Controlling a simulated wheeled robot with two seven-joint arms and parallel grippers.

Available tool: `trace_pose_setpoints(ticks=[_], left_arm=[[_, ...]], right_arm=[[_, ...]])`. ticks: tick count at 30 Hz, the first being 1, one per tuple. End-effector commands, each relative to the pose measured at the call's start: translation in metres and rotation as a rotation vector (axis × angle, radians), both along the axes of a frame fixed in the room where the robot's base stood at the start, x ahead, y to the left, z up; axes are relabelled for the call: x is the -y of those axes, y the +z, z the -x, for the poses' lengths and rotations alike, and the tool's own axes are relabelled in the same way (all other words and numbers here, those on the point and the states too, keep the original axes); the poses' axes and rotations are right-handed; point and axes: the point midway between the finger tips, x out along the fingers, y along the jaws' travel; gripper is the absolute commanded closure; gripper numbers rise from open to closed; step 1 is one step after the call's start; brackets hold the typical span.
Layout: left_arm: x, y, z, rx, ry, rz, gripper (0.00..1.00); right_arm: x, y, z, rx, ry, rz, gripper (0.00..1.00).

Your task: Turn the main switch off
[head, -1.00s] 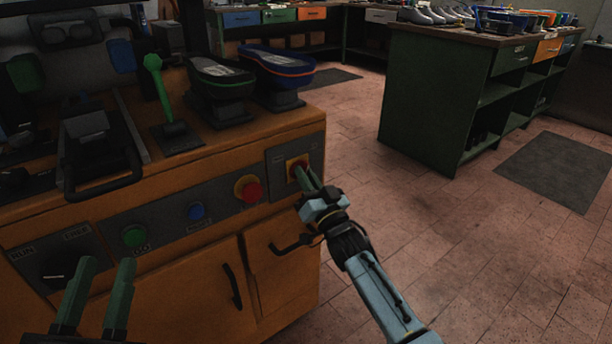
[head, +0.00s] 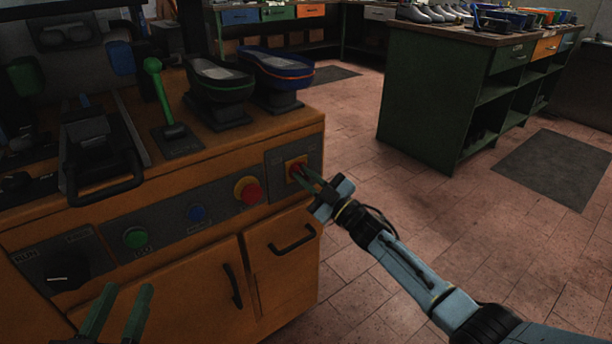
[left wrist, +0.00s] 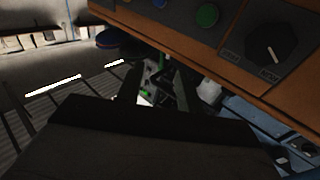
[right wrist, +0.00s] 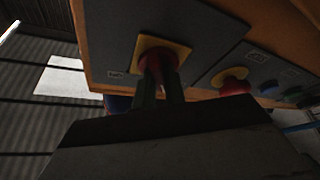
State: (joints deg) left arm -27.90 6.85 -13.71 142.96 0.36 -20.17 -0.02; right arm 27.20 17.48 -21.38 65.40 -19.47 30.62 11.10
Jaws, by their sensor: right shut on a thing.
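The main switch (head: 294,166) is a red knob on a yellow square plate at the right end of the machine's grey front panel. My right gripper (head: 303,177) is at this switch, its fingers shut on the red knob. The right wrist view shows the red knob (right wrist: 158,63) between the two fingers (right wrist: 160,88), in front of the yellow plate; the fingers hide part of the knob. My left gripper (head: 122,312) is empty, its two green fingers apart, in front of the lower left of the machine.
The panel also carries a red mushroom button (head: 248,191), a blue button (head: 197,214), a green button (head: 135,237) and a black rotary selector (head: 66,271). A green-handled lever (head: 160,90) and shoe forms (head: 220,85) are on top. Open floor (head: 430,220) lies to the right.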

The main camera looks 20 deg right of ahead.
Motion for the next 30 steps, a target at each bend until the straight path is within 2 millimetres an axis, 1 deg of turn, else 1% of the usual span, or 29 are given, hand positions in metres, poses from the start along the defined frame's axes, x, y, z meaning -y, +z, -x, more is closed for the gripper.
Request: trace_pose_setpoints(ticks=[6,12,29,30], left_arm=[[-0.003,-0.013,0.0,-0.081,0.007,-0.024,0.64],[-0.004,-0.021,0.0,-0.125,0.01,-0.038,0.64],[-0.005,-0.024,0.0,-0.141,0.012,-0.043,0.64],[-0.005,-0.024,0.0,-0.141,0.012,-0.043,0.64]], right_arm=[[0.001,-0.001,0.0,0.039,0.0,0.119,1.0],[0.001,-0.001,0.0,0.061,-0.001,0.178,1.0],[0.001,-0.001,0.0,0.07,-0.001,0.201,1.0],[0.001,-0.001,0.0,0.07,-0.001,0.201,0.83]])
